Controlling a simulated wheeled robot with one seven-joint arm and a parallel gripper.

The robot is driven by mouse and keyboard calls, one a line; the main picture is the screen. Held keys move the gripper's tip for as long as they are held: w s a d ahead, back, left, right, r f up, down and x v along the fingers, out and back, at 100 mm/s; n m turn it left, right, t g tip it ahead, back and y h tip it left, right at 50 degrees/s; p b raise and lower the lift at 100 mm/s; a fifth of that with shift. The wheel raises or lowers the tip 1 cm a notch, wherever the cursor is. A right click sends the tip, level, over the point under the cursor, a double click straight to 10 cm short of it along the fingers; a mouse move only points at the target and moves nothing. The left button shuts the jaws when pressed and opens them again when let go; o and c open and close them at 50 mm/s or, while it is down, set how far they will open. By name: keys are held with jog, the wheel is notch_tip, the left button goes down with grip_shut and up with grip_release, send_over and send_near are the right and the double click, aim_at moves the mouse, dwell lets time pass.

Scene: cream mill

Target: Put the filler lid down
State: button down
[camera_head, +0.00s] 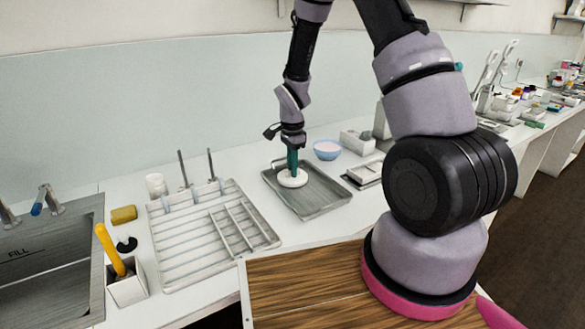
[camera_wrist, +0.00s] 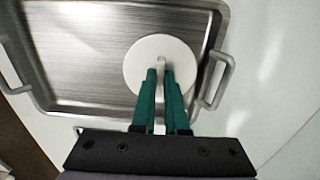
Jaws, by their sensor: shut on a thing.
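The filler lid (camera_wrist: 148,62) is a round white disc with a small upright knob in its middle. My gripper (camera_wrist: 161,73), with green fingers, is shut on that knob from above. In the head view the lid (camera_head: 292,180) is below my gripper (camera_head: 292,168), over a grey metal tray (camera_head: 318,206) with raised rims. In the wrist view the tray (camera_wrist: 70,62) shows a handle at its right end, and the lid lies near that end. I cannot tell whether the lid touches the tray floor.
A white drying rack (camera_head: 185,262) stands left of the tray, then a sink (camera_head: 48,265). A yellow sponge (camera_head: 124,214) and a holder with a yellow-handled brush (camera_head: 128,288) are between them. A blue bowl (camera_head: 327,153) and a white box (camera_head: 357,143) are behind the tray.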

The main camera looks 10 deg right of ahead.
jog(key=c, duration=0.9)
grip_release()
jog(key=shift+c, duration=0.2)
jog(key=s+d+r+n+t, duration=0.1)
jog(key=s+r+n, duration=0.15)
jog(key=r, duration=0.75)
jog(key=s+d+r+n+t+y, duration=0.1)
jog(key=s+d+r, duration=0.15)
jog(key=r, duration=0.75)
jog(key=s+r+n+t, duration=0.1)
jog(key=s+r, duration=0.3)
jog(key=r, duration=0.6)
jog(key=s+d+r+n+t+y, duration=0.1)
jog(key=s+r+n+t, duration=0.3)
jog(key=s+r, duration=0.4)
jog(key=shift+s+d+n, duration=0.65)
jog(key=shift+s+n, duration=0.2)
jog(key=shift+s, duration=1.8)
